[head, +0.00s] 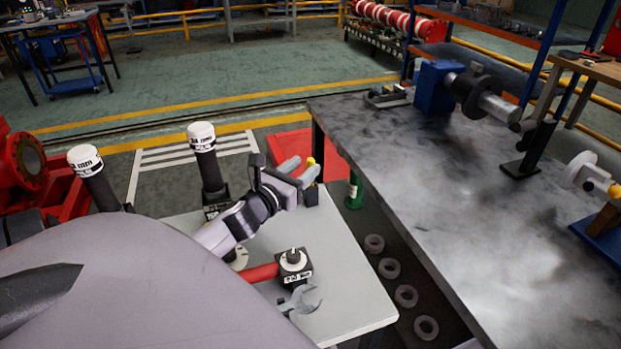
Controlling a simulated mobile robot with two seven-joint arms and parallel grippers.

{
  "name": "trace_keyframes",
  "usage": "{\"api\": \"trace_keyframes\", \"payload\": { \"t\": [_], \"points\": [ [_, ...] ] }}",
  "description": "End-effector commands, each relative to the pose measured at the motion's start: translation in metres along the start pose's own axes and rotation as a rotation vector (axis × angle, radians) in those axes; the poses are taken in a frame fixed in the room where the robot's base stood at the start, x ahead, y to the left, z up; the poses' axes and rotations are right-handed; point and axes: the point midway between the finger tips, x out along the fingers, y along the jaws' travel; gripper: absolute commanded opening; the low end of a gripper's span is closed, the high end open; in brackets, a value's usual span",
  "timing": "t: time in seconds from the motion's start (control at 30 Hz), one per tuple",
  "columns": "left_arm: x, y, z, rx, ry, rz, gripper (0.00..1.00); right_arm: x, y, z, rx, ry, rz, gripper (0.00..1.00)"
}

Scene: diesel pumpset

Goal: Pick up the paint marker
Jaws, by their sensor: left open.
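A small yellow-topped item (311,161) shows just behind the fingers of my left gripper (299,170), near the far right corner of the small light-grey table (345,285). It may be the paint marker, but most of it is hidden and I cannot be sure. A dark block (311,196) shows below it. My left gripper is open, above the far part of this table, with its fingers pointing away to the right. I cannot tell whether a finger touches the yellow-topped item. My right gripper is not in view.
A black block with a knob (294,262), a red handle (262,273) and a grey wrench (301,300) lie on the small table. White-capped black cylinders (203,138) stand at its left. A large metal workbench (440,180) is at right, with grey rings (389,268) on the floor between.

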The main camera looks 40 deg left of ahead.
Motion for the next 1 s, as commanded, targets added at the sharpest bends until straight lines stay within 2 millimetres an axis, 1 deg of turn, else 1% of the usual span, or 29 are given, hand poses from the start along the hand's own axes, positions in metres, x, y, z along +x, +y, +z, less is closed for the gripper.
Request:
{"api": "trace_keyframes", "payload": {
  "t": [0.1,0.3,0.4,0.63,0.67,0.7,0.77,0.8,1.0],
  "points": [
    [0.016,0.0,0.0,-0.003,-0.002,0.0,0.46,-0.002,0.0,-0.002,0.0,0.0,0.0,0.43],
    [0.034,0.0,-0.001,-0.002,0.0,-0.001,0.46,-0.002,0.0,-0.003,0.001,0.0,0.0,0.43],
    [0.037,0.0,-0.001,-0.001,0.0,-0.001,0.46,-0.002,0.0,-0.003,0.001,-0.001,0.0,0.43],
    [0.037,0.0,-0.001,-0.001,0.0,-0.001,0.46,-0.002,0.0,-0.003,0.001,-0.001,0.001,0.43],
    [0.037,0.0,-0.001,-0.001,0.0,-0.001,0.36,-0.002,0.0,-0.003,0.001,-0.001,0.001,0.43],
    [0.037,0.0,-0.001,-0.001,0.0,-0.001,0.23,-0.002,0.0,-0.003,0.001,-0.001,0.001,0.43],
    [0.037,0.0,-0.001,-0.001,0.0,-0.001,0.03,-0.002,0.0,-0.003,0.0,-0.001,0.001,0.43],
    [0.037,0.0,-0.001,-0.001,0.0,-0.001,0.0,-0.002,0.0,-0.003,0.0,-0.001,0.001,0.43],
    [0.037,0.0,-0.001,-0.001,0.0,-0.001,0.0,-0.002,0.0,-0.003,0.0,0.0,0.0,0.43]
  ]
}}
